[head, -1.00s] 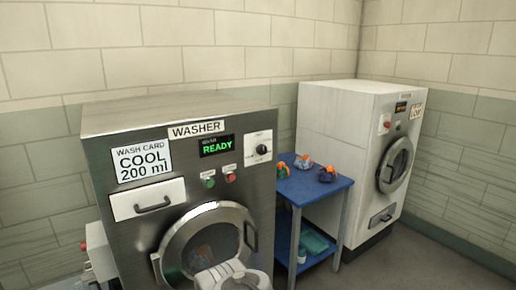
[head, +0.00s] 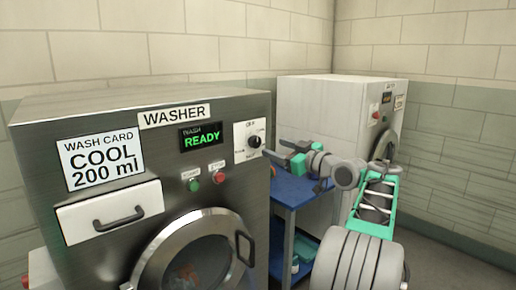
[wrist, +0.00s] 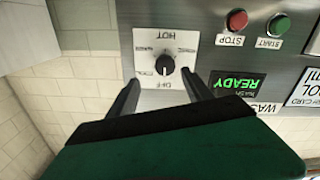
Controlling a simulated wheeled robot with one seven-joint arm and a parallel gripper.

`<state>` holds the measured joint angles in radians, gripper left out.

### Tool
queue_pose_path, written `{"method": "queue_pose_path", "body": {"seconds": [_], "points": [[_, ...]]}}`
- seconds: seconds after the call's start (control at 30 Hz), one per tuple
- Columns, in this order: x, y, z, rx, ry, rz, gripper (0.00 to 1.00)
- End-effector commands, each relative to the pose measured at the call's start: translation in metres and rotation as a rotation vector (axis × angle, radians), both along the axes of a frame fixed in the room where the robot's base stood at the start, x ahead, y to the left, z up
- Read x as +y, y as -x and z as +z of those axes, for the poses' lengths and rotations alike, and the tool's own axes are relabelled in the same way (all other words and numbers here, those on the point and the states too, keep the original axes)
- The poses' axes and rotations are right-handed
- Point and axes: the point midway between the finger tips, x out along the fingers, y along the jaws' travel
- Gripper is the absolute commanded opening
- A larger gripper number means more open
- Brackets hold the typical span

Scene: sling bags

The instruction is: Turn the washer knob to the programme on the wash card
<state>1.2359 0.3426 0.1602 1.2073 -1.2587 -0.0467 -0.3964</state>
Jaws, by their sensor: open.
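The washer knob (head: 254,141) is a round black dial on a white plate at the upper right of the washer front. In the wrist view, which is upside down, the knob (wrist: 165,64) sits between OFF and HOT labels; a small pale mark on it seems to face OFF. The side labels are too small to read. The wash card (head: 101,161) reads COOL 200 ml. My gripper (head: 276,149) is open and empty, just right of the knob in the head view. In the wrist view its fingers (wrist: 162,86) point at the plate, one either side of the knob, apparently not touching it.
The washer display (head: 202,137) reads READY. A green start button (head: 194,185) and red stop button (head: 219,177) sit below it. The drawer (head: 110,211) and round door (head: 195,250) look shut. A blue table (head: 290,190) and white machine (head: 318,115) stand to the right.

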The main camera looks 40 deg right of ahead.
Motion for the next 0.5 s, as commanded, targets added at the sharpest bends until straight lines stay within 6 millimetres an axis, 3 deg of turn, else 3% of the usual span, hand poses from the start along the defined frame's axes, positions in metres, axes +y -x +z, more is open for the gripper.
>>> {"method": "queue_pose_path", "body": {"seconds": [0.1,0.23,0.5], "points": [[0.009,-0.03,0.002,0.002,-0.002,0.016,0.59],[0.011,-0.055,0.002,0.003,-0.002,0.017,0.59],[0.009,-0.069,0.001,0.003,-0.003,0.012,0.59]]}}
